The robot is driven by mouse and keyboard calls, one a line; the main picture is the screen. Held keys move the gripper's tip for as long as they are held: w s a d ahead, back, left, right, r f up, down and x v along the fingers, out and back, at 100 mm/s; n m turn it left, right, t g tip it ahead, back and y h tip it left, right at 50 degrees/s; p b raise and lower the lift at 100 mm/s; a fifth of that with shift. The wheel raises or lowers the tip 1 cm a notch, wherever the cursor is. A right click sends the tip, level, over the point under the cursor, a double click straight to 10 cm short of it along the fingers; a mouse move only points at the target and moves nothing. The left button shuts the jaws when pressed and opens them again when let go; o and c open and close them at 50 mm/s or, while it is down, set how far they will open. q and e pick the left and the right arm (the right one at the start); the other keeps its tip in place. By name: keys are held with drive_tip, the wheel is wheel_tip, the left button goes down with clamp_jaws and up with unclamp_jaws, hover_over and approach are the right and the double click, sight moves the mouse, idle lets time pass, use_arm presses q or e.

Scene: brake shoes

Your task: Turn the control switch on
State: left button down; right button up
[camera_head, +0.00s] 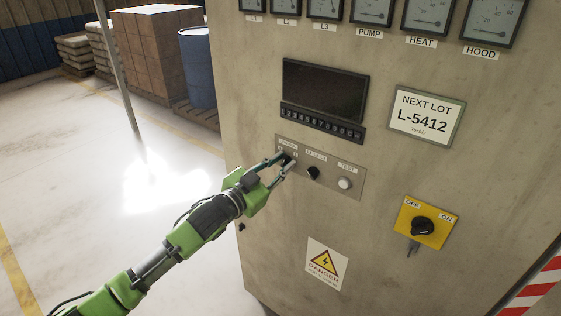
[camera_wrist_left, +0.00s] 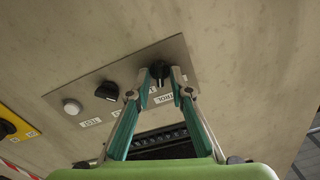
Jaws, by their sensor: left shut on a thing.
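The control switch is a small black knob at the left end of a grey switch plate (camera_head: 330,179) on the cabinet front. In the head view the fingers mostly cover it. In the left wrist view, which is turned upside down, the black knob (camera_wrist_left: 160,69) sits between the fingertips. My left gripper (camera_head: 287,162) is shut on this knob, one finger on each side, and it also shows in the left wrist view (camera_wrist_left: 161,76). The label by the knob is partly hidden and too small to read surely. My right gripper is not in view.
A second black knob (camera_head: 313,173) and a white button (camera_head: 345,183) share the plate. A dark screen with a keypad (camera_head: 320,122) is above. A yellow OFF/ON rotary switch (camera_head: 423,226) is lower right. Open floor lies left, with a blue barrel (camera_head: 198,68) behind.

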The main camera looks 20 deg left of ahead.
use_arm(q)
drive_tip(key=m, duration=0.5)
drive_tip(key=shift+d+p, duration=0.1)
drive_tip(key=shift+p, duration=0.2)
idle(0.4)
drive_tip(key=c, duration=2.2)
unclamp_jaws()
drive_tip(key=v, duration=1.2)
